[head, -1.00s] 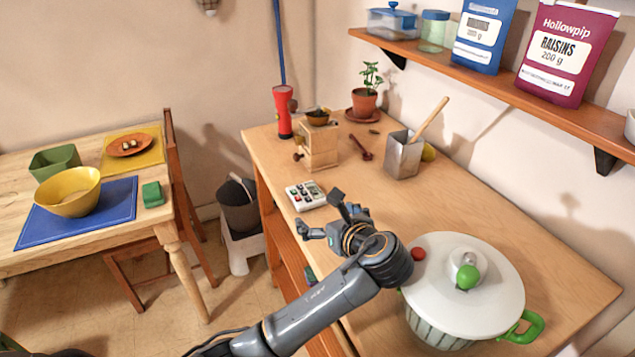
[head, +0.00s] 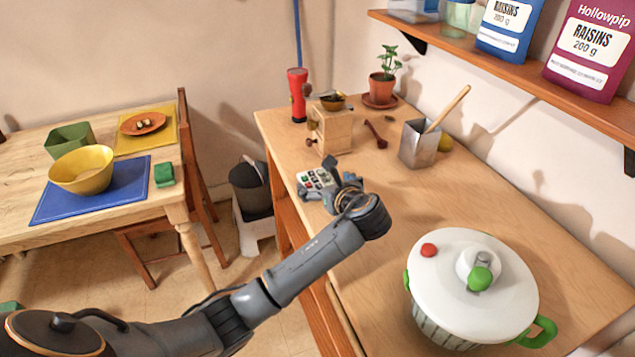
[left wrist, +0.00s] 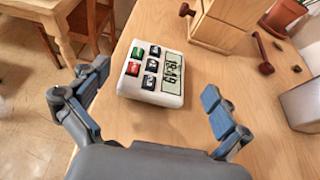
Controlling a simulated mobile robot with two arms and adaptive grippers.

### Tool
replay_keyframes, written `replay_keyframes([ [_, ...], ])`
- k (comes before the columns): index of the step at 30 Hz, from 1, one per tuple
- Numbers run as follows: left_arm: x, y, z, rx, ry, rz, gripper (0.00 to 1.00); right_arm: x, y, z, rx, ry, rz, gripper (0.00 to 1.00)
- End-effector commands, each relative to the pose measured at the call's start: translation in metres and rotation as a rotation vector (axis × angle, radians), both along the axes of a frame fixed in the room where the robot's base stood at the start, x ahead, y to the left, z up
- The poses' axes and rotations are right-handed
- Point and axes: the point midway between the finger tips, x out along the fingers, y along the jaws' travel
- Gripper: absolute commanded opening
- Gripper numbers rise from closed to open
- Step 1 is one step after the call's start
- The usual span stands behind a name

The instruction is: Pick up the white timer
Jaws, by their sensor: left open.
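The white timer (head: 313,179) lies on the wooden counter near its left edge, partly hidden by my left gripper in the head view. In the left wrist view the timer (left wrist: 153,72) shows its buttons in red, green and dark colours and a grey display with digits. My left gripper (head: 326,180) is over the counter at the timer. In the left wrist view its two fingers (left wrist: 158,108) are spread apart, with the timer ahead of and between them. Nothing is held. My right gripper is not in view.
A wooden grinder (head: 333,132) stands just behind the timer, with a red flashlight (head: 297,95) beyond it. A metal holder (head: 418,146) with a wooden spoon is to the right. A large white-lidded pot (head: 472,285) stands at the front. Bare counter lies between them.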

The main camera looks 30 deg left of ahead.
Motion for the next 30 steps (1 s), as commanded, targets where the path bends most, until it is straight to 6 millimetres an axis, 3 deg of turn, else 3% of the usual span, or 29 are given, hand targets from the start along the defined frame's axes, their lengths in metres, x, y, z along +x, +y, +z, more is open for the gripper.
replay_keyframes([
  [7, 0.019, 0.027, -0.014, 0.0, 0.002, 0.001, 1.0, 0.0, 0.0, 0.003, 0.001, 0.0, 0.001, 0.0],
  [16, 0.023, 0.031, -0.016, -0.001, 0.001, 0.0, 1.0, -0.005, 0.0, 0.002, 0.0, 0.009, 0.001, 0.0],
  [24, 0.023, 0.03, -0.016, -0.001, 0.001, 0.0, 0.45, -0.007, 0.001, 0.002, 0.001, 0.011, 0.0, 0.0],
  [30, 0.023, 0.03, -0.015, -0.001, 0.001, 0.0, 0.43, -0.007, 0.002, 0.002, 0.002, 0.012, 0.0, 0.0],
])
